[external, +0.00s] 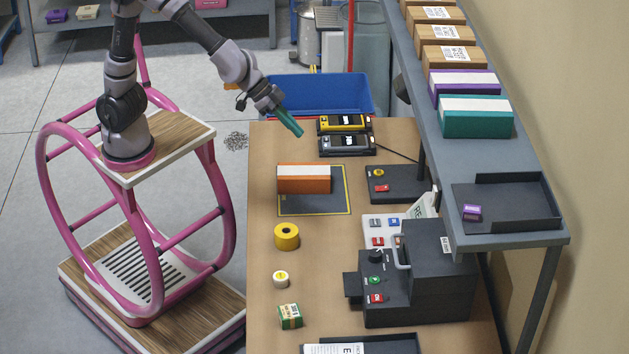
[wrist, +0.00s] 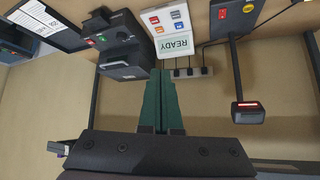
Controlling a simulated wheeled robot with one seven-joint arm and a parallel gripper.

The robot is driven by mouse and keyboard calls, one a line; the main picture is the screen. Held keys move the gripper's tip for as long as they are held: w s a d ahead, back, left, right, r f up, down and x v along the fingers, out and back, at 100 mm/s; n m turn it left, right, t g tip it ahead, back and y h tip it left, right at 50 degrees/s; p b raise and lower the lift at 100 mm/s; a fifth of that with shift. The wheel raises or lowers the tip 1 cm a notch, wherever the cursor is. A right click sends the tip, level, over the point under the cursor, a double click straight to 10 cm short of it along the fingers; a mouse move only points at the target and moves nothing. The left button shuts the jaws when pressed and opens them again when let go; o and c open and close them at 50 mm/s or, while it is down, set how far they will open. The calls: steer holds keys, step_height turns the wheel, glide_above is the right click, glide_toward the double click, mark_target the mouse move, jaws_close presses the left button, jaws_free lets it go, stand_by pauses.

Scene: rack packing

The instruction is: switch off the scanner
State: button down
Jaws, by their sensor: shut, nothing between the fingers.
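The scanner appears to be the black device on a post; its head (wrist: 249,113) shows a lit red window in the wrist view. Its base carries a red switch (wrist: 222,13) and a yellow button (wrist: 248,8). In the external view the black base (external: 412,184) stands on the bench beside the shelf, with its yellow button (external: 378,172) and red switch (external: 381,188) facing up; the head cannot be made out there. My gripper (external: 298,132) has green fingers, shut and empty, in the air over the bench's far left part, left of the base. Its fingers (wrist: 161,73) also show in the wrist view.
Two handheld devices (external: 345,145) sit in docks near my gripper. An orange-and-white box (external: 304,180) lies on a dark mat (external: 331,205). A button panel (external: 371,222) and a black machine (external: 433,275) stand nearer. The shelf (external: 508,241) overhangs the bench's right side.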

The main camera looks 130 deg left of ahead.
steer(key=w+a+f+n+y, duration=0.1)
steer(key=a+f+n+y, duration=0.1)
steer(key=a+f, duration=0.7)
steer(key=w+a+f+n+y, duration=0.2)
steer(key=a+f+n, duration=0.1)
steer(key=a+f, duration=0.6)
steer(key=shift+w+a+f+g, duration=0.15)
steer(key=shift+w+a+g, duration=0.2)
steer(key=shift+a, duration=0.9)
steer(key=shift+s, duration=0.15)
glide_above(378, 189)
step_height(378, 189, down, 6)
steer(key=shift+s+f, duration=0.15)
step_height(378, 189, down, 2)
steer(key=shift+f, duration=0.2)
steer(key=shift+a+f, duration=0.1)
steer(key=shift+f, duration=0.6)
steer(key=shift+f, duration=0.1)
